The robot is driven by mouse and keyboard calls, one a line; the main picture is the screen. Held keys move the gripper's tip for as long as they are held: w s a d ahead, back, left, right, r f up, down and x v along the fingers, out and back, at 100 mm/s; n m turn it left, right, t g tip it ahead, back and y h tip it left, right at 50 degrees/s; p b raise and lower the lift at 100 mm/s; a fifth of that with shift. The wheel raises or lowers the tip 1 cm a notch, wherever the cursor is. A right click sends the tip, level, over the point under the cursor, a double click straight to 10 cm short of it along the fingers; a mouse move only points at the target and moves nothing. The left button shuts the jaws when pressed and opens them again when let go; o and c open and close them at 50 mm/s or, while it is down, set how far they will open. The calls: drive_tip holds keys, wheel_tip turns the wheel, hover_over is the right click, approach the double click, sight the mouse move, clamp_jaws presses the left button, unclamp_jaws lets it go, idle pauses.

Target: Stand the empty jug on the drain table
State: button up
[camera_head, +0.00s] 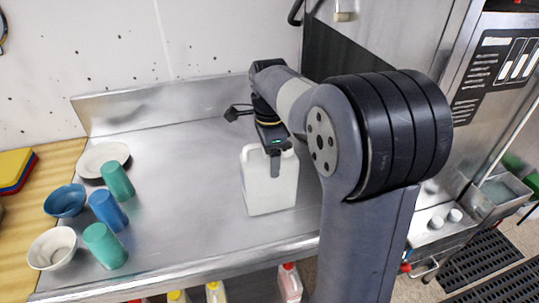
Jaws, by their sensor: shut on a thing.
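The jug (270,190) is a white, boxy container standing upright at the middle right of the steel drain table (180,190). My gripper (274,160) is at the top of the jug, coming from above, and is shut on it. One dark finger shows against the jug's near face; the other finger is hidden. The jug's base appears at the table surface, but I cannot tell whether it touches or hangs just above. Whether the jug is empty inside cannot be seen.
At the table's left are green cups (105,246), a blue cup (108,210), a blue bowl (66,201), a white bowl (52,248) and stacked plates (102,158). The middle is clear. A raised backsplash (160,103) runs behind. Coloured bottles (289,283) stand below the front edge.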

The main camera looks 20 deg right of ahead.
drive_tip(key=shift+f, duration=0.1)
drive_tip(key=o, duration=1.3)
wheel_tip(320, 180, up, 12)
drive_tip(key=shift+p, duration=0.35)
